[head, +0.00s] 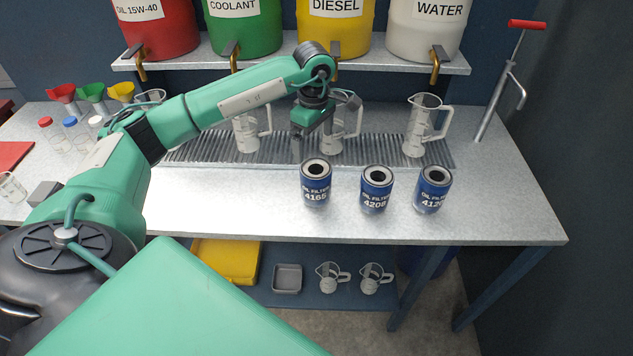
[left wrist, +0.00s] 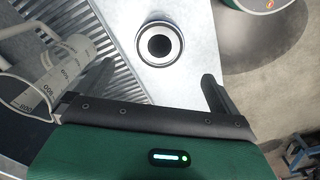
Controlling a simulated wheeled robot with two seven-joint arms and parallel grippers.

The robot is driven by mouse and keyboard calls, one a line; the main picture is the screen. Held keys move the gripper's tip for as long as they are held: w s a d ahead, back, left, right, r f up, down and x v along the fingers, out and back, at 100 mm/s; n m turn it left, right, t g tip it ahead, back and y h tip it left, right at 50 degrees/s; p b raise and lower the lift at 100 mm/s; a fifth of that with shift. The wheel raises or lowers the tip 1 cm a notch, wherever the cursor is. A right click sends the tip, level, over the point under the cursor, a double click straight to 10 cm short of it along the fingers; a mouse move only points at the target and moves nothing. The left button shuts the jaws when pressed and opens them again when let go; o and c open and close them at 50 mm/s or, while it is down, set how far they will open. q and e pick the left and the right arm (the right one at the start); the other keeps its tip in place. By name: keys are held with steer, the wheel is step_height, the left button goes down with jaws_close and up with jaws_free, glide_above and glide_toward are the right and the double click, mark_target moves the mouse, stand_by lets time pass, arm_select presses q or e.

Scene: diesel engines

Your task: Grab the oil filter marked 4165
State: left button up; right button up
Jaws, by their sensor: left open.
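The oil filter marked 4165 (head: 316,183) stands upright on the metal bench, a blue can with a dark-holed top. It is the leftmost of three similar filters. My left gripper (head: 311,140) is open and empty, pointing down just behind and above this filter, apart from it. In the left wrist view a round filter top (left wrist: 160,44) lies ahead of the open fingers (left wrist: 157,82), roughly midway between them sideways; its label is hidden there. My right gripper is not in view.
Filters marked 4208 (head: 376,190) and 4120 (head: 432,190) stand to the right. Clear jugs, one at the right (head: 426,125), stand on the ribbed drip tray (head: 385,152) behind. Another jug (left wrist: 55,75) is close by in the left wrist view. The bench front left of the filters is clear.

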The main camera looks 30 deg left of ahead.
mark_target(316, 168)
arm_select(q)
step_height(316, 168, down, 7)
steer(key=shift+r+p, duration=0.15)
steer(key=shift+p, duration=0.7)
steer(key=shift+d+f+p, duration=0.15)
steer(key=shift+f+p, duration=0.3)
steer(key=shift+f, duration=0.05)
step_height(316, 168, down, 3)
steer(key=shift+f+p, duration=0.15)
steer(key=shift+p, duration=0.8)
steer(key=shift+w+f, duration=0.1)
steer(key=shift+f, duration=0.5)
steer(key=c, duration=1.3)
steer(key=shift+r, duration=0.1)
